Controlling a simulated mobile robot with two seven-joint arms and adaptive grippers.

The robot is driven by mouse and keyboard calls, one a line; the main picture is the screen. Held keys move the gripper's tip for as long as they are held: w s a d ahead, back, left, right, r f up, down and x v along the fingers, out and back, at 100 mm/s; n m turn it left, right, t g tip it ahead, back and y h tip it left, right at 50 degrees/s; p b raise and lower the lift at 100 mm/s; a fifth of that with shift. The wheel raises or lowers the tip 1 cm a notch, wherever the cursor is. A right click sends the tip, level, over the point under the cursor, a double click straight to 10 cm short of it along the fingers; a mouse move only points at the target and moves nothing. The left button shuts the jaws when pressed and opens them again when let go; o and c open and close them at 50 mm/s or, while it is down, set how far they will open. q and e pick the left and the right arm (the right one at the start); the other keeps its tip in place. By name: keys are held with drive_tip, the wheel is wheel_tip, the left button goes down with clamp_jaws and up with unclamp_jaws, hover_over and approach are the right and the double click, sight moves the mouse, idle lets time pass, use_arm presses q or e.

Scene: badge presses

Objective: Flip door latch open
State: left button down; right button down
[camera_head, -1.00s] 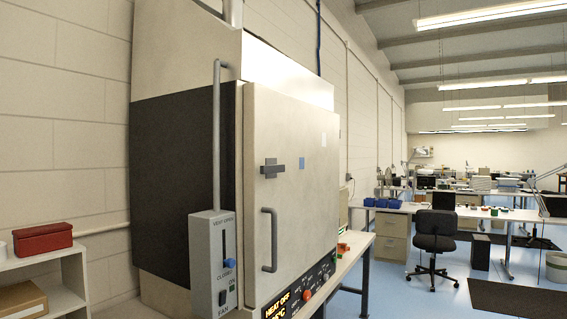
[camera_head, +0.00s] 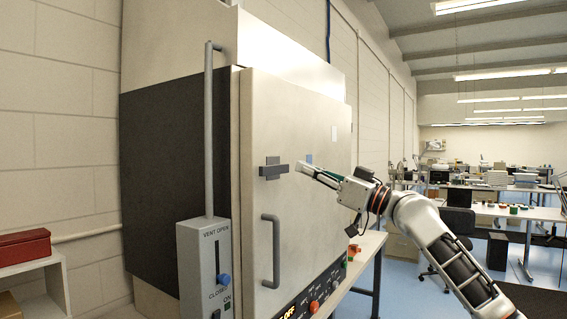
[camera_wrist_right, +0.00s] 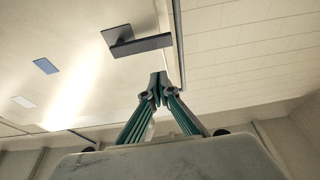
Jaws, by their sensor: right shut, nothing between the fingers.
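The oven door (camera_head: 305,180) is a pale upright panel that looks closed against the cabinet. Its dark grey latch (camera_head: 272,169) sits near the door's left edge, above the handle, with its bar lying level. My right gripper (camera_head: 301,170) is shut and empty, just right of the latch's right end in the head view. In the right wrist view its closed fingertips (camera_wrist_right: 158,76) point toward the door, and the latch (camera_wrist_right: 140,44) shows beyond them, up and to the left, with a gap in the picture. Contact is not seen. My left gripper is not in view.
A vertical bar handle (camera_head: 270,250) stands out below the latch. A grey vent and fan box (camera_head: 203,265) with a tall pipe stands left of the door. A bench (camera_head: 368,250) is at the right, and a red box (camera_head: 24,247) sits on a shelf at left.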

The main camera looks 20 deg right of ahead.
sight(270, 169)
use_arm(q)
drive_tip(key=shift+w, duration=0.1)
use_arm(e)
drive_tip(key=shift+s+d+r, duration=0.1)
drive_tip(key=shift+d+r, duration=0.05)
drive_tip(key=shift+r, duration=0.35)
drive_tip(key=shift+s+d+r, duration=0.1)
drive_tip(key=shift+r, duration=0.4)
